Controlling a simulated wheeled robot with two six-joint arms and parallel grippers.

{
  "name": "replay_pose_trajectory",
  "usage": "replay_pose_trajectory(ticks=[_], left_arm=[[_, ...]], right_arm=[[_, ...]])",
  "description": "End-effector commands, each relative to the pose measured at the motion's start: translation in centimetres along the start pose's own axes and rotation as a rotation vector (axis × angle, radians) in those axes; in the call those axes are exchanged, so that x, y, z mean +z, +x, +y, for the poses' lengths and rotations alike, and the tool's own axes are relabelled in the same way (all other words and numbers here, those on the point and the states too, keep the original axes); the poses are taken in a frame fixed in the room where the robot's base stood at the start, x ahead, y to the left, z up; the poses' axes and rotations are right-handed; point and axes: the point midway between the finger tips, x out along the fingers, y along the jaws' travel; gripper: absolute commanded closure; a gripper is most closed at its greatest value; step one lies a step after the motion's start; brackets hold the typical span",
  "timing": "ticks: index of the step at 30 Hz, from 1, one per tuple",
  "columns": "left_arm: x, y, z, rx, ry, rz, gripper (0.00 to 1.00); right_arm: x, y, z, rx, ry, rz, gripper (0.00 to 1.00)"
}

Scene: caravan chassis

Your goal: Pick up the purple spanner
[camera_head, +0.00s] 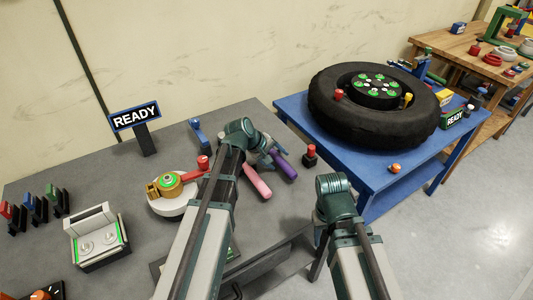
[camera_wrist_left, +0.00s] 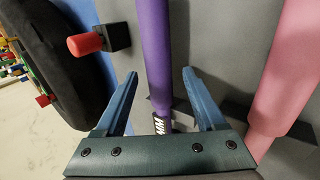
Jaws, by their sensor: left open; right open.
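The purple spanner (camera_head: 284,165) lies on the grey table near its right edge, beside a pink-handled tool (camera_head: 257,181). In the left wrist view, its purple handle (camera_wrist_left: 154,45) runs between the two fingers of my left gripper (camera_wrist_left: 160,74), and a dark part with white marks shows near the gripper's palm. My left gripper (camera_head: 268,158) is open over the spanner in the head view; whether the fingers touch it I cannot tell. My right gripper (camera_head: 319,250) is low by the table's front right edge, mostly hidden by its own arm, and holds nothing visible.
The pink handle (camera_wrist_left: 285,70) lies close beside my left gripper. A red-topped black block (camera_head: 310,155) stands right of the spanner. A blue table (camera_head: 385,199) with a large tyre (camera_head: 330,110) is to the right. A gold-and-white device (camera_head: 170,187) sits left.

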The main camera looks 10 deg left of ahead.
Motion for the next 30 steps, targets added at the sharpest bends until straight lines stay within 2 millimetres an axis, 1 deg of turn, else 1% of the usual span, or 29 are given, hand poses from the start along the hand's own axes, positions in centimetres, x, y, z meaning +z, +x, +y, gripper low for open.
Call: replay_pose_trajectory(ticks=[1,7,8,9,14,18,20,30], left_arm=[[-0.05,0.55,-0.11,0.0,0.0,0.0,0.28],[-0.01,0.37,0.03,0.0,0.0,0.001,0.28],[-0.02,0.36,0.03,0.0,0.0,0.001,0.3],[-0.02,0.36,0.03,0.0,0.0,0.001,0.37],[-0.01,0.36,0.02,0.0,0.0,0.001,0.66],[-0.01,0.36,0.02,0.0,0.0,0.001,0.91],[-0.01,0.36,0.02,0.0,0.0,0.001,1.0],[-0.01,0.36,0.02,0.0,0.0,0.001,1.0]], right_arm=[[-0.03,0.5,-0.05,0.0,0.0,0.0,0.5],[-0.02,0.28,-0.03,0.0,0.0,0.0,0.5],[-0.02,0.27,-0.03,0.0,0.0,0.0,0.5],[-0.02,0.27,-0.03,0.0,0.0,0.0,0.5],[-0.02,0.27,-0.03,0.0,0.0,0.0,0.5],[-0.02,0.28,-0.03,0.0,0.0,0.0,0.5],[-0.02,0.28,-0.03,0.0,0.0,0.0,0.5],[-0.02,0.28,-0.03,0.0,0.0,0.0,0.5]])
